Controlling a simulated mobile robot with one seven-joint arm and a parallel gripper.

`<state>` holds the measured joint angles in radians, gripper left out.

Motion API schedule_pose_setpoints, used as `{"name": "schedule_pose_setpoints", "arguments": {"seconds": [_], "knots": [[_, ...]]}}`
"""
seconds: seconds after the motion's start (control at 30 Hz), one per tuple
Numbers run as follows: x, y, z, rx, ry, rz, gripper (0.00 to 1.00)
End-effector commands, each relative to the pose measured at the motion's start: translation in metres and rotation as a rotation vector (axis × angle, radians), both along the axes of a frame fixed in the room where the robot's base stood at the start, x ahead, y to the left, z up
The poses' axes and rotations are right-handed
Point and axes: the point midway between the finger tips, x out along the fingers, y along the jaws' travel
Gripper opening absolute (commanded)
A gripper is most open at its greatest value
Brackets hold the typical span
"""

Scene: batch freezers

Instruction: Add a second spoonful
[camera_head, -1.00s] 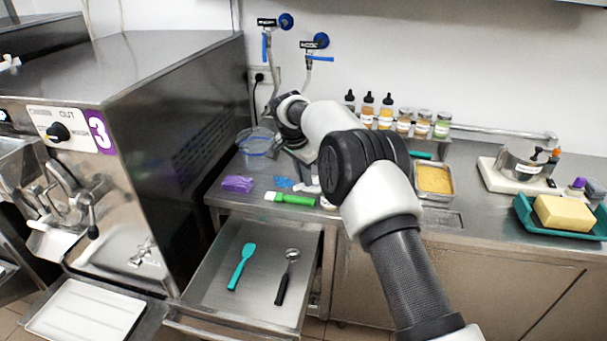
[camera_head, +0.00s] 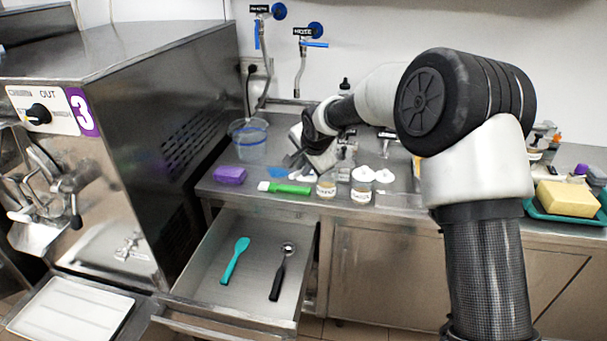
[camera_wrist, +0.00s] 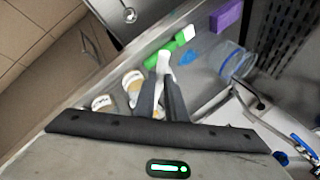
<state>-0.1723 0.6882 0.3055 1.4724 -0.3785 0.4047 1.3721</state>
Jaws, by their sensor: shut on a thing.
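My gripper (camera_wrist: 163,82) is shut on a small white piece (camera_wrist: 163,60), which shows between and beyond its dark fingertips. I cannot tell whether it is a spoon handle. In the wrist view one jar (camera_wrist: 103,104) with a white label and a second jar (camera_wrist: 133,84) stand left of the fingers. In the head view these small jars (camera_head: 327,188) stand near the counter's front edge, just right of my gripper (camera_head: 300,160). The right jar (camera_head: 361,194) has something white on top. A spoon or scoop with a black handle (camera_head: 278,278) lies in the open drawer. Jar contents are unclear.
A teal spatula (camera_head: 235,262) lies in the open drawer (camera_head: 210,293). A green brush (camera_head: 290,188), purple block (camera_head: 230,175) and clear jug (camera_head: 249,146) are on the counter's left. A butter-coloured block (camera_head: 567,199) sits in a teal tray at right. My arm hides the counter's middle back.

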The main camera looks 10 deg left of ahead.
Motion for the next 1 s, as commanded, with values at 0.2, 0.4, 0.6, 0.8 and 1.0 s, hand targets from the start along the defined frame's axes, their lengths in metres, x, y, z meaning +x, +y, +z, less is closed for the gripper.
{"name": "schedule_pose_setpoints", "arguments": {"seconds": [0.2,0.4,0.6,0.8,1.0], "knots": [[-0.001,-0.003,-0.007,0.055,-0.042,-0.002,0.0],[-0.003,-0.006,-0.009,0.109,-0.083,-0.003,0.0],[-0.005,-0.009,-0.013,0.175,-0.129,-0.005,0.0],[-0.007,-0.012,-0.017,0.252,-0.186,-0.005,0.0],[-0.009,-0.016,-0.022,0.341,-0.251,-0.006,0.0]]}}
